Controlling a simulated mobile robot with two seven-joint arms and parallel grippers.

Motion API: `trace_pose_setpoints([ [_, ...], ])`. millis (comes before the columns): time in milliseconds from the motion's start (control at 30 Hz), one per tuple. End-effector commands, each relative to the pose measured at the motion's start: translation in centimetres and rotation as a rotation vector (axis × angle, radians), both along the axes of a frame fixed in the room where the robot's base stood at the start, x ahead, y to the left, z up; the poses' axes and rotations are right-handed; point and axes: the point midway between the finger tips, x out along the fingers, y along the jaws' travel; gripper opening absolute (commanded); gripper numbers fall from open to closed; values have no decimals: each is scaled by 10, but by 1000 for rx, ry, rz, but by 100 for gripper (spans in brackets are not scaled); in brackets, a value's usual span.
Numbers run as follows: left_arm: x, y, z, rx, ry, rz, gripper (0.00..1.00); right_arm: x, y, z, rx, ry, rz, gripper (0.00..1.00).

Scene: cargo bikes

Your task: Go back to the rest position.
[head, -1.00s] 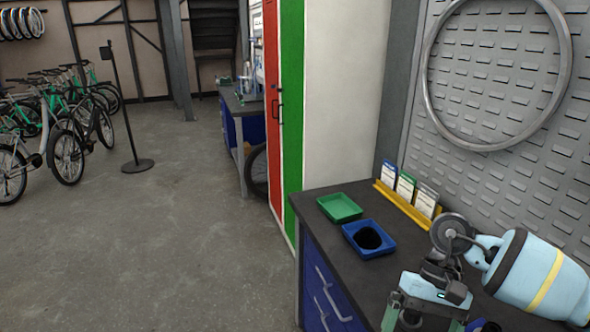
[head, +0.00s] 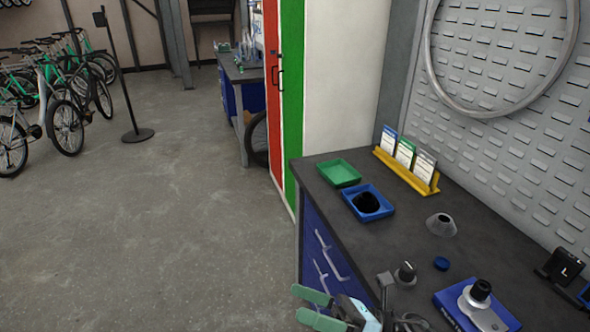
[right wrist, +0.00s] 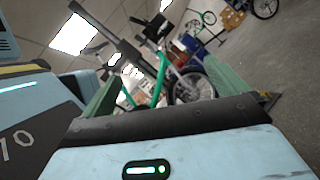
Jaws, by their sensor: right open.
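My right gripper (head: 316,308) is at the bottom middle of the head view, in front of the workbench's drawer side, with its two green fingers apart and nothing between them. In the right wrist view my right gripper (right wrist: 168,92) also shows its green fingers spread wide, with only a distant bike and floor beyond. My left gripper is not in view.
The dark workbench (head: 330,195) carries a green tray (head: 339,173), a blue tray (head: 385,208) with a black item, a yellow card holder (head: 408,178), a grey cone (head: 441,224) and small parts. Open floor (head: 180,230) lies left; bikes (head: 68,122) stand farther back.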

Motion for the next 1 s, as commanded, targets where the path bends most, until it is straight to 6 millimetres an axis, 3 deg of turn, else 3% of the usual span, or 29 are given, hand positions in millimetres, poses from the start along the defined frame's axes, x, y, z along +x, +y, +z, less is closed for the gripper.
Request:
trace_pose_setpoints([
  [33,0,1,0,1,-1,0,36,5,-6,-9,74,174,-59,98],
  [200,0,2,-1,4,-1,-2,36,21,-41,-52,324,717,-235,98],
  [367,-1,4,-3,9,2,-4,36,15,-82,-113,582,1185,-388,98],
  [500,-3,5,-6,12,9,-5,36,-17,-121,-181,855,1592,-540,98],
  [700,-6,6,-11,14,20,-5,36,-84,-160,-255,1210,1996,-732,98],
  [900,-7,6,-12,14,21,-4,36,-135,-178,-292,1443,2190,-860,98],
  [1000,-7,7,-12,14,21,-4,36,-147,-182,-298,1493,2227,-888,98],
])
